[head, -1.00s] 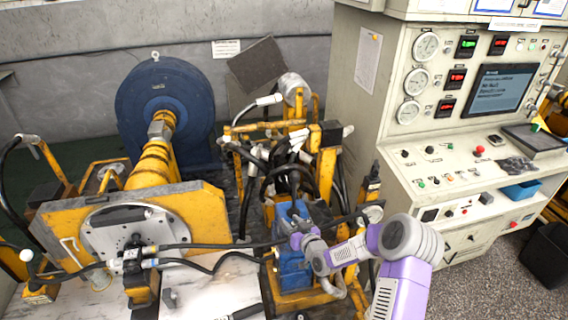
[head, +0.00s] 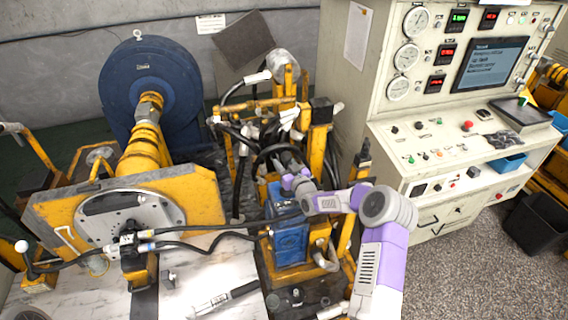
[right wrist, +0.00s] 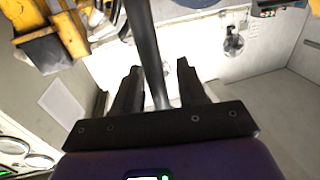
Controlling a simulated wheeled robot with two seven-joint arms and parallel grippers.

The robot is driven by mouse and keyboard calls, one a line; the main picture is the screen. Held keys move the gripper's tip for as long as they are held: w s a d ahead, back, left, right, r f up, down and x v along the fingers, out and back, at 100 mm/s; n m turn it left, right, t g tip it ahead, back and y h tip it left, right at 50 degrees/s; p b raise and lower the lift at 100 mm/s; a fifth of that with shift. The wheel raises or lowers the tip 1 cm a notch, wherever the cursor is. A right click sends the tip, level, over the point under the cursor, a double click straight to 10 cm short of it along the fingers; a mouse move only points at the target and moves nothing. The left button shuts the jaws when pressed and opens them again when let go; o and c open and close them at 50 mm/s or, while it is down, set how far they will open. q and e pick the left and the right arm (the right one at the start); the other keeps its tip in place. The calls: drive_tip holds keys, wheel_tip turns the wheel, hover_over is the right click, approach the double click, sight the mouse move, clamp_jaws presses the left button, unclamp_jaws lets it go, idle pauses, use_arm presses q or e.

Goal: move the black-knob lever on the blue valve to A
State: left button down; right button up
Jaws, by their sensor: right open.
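The blue valve (head: 290,240) stands on a yellow frame right of the middle in the head view. I cannot make out its black-knob lever there with certainty. My right gripper (head: 284,156) is above and behind the valve, small and partly lost among dark hoses. In the right wrist view my right gripper (right wrist: 157,82) is open, its two dark fingers apart. A thick dark rod or hose (right wrist: 146,45) passes between the fingers or behind them. I cannot tell whether it is the lever or touches them. My left gripper is out of view.
Black hoses (head: 205,232) run across to the flange plate (head: 105,225) on the left. A yellow frame with hoses (head: 318,150) crowds the space around my right gripper. The control console (head: 440,140) stands to the right. The floor (head: 450,270) in front of it is clear.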

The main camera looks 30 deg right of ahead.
clamp_jaws()
idle(0.3)
